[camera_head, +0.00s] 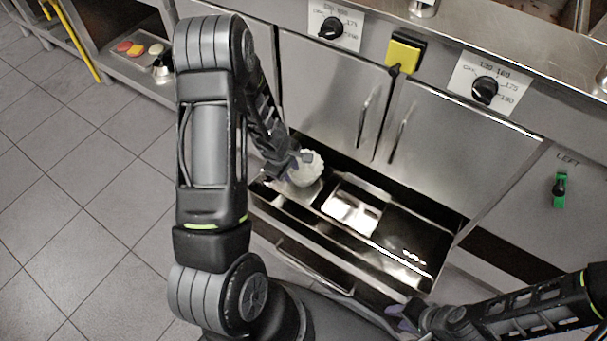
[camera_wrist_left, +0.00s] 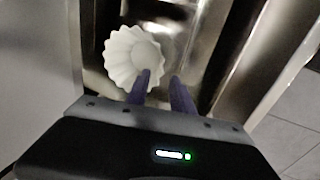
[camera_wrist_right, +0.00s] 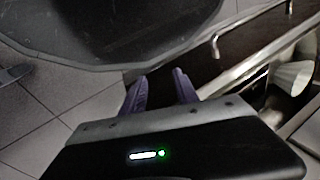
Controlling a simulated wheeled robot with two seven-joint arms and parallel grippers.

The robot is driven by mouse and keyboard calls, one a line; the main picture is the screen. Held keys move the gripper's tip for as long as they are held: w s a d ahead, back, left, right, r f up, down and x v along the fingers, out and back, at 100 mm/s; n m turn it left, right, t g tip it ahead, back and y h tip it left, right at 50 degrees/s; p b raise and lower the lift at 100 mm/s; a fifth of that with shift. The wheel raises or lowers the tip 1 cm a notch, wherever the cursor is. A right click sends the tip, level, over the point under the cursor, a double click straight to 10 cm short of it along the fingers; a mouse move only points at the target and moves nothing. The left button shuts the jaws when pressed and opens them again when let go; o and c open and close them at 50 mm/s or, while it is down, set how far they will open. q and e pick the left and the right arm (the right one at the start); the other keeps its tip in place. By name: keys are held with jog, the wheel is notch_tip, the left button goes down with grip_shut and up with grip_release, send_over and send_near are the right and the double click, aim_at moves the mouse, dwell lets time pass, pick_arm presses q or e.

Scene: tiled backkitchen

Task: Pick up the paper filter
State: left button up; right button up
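The paper filter (camera_head: 308,170) is a white fluted cup in the left part of the open drawer. It also shows in the left wrist view (camera_wrist_left: 122,52), mouth facing the camera. My left gripper (camera_head: 292,163) is at the filter. In the left wrist view its fingers (camera_wrist_left: 160,76) are apart, the left one overlapping the filter's near rim and the right one just outside it. Whether they touch it I cannot tell. My right gripper (camera_head: 402,315) is open and empty near the drawer's front right; its parted fingers (camera_wrist_right: 157,76) show in the right wrist view.
The open drawer (camera_head: 275,212) has metal compartments, with a bright metal pan (camera_head: 352,205) in the middle. Cabinet doors with handles (camera_head: 430,135) and a control panel with dials (camera_head: 485,90) stand behind it. A yellow box (camera_head: 405,52) hangs above. Tiled floor (camera_head: 85,180) is clear at left.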

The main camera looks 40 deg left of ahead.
aim_at(295, 180)
pick_arm(q)
jog(key=shift+b+x, duration=0.7)
jog(key=shift+x, duration=0.45)
jog(key=shift+f, duration=0.15)
jog(key=b+x, duration=0.2)
jog(key=x, duration=0.3)
jog(key=shift+f+b, duration=0.2)
jog(key=shift+b, duration=0.1)
jog(key=shift+r, duration=0.1)
jog(key=shift+c, duration=0.5)
grip_shut()
